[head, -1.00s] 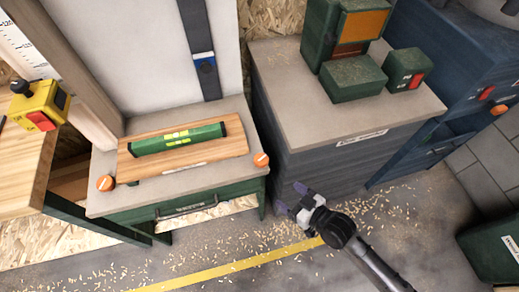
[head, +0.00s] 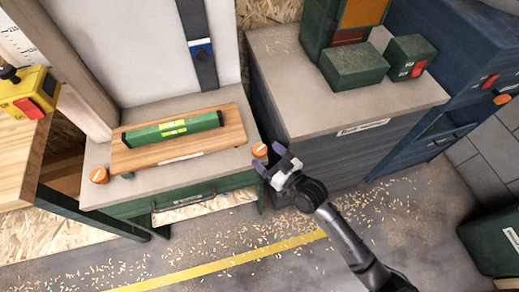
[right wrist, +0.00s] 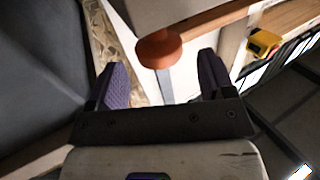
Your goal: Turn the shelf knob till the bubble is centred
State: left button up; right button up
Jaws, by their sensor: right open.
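A green spirit level (head: 190,124) lies on a wooden shelf board (head: 234,130) above a grey bench top. Its yellow vial windows show, but the bubble is too small to make out. One orange knob (head: 259,150) is at the bench's right front corner, and another orange knob (head: 99,175) is at the left. My right gripper (head: 268,160) is open beside the right knob. In the right wrist view the orange knob (right wrist: 158,50) appears between the two open purple fingers, near their tips; contact cannot be told. My left gripper is not in view.
A grey-topped cabinet (head: 290,100) with green machines stands close on the right. A yellow device (head: 28,95) sits on a wooden table at the left. The floor with a yellow line and wood shavings is otherwise open in front.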

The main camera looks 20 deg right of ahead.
aim_at(260, 149)
jog(key=shift+b+x, duration=0.4)
jog(key=shift+x, duration=1.4)
jog(key=c, duration=0.9)
jog(key=h+p, duration=0.1)
jog(key=p, duration=0.1)
jog(key=m+h+p, duration=0.1)
jog(key=p, duration=0.2)
jog(key=shift+r+m+t, duration=0.3)
jog(key=shift+t, duration=0.1)
jog(key=shift+f+m+h+p, duration=0.15)
jog(key=shift+m+h+p, duration=0.15)
jog(key=shift+h+p, duration=0.25)
jog(key=shift+f+h, duration=0.15)
jog(key=shift+h, duration=0.1)
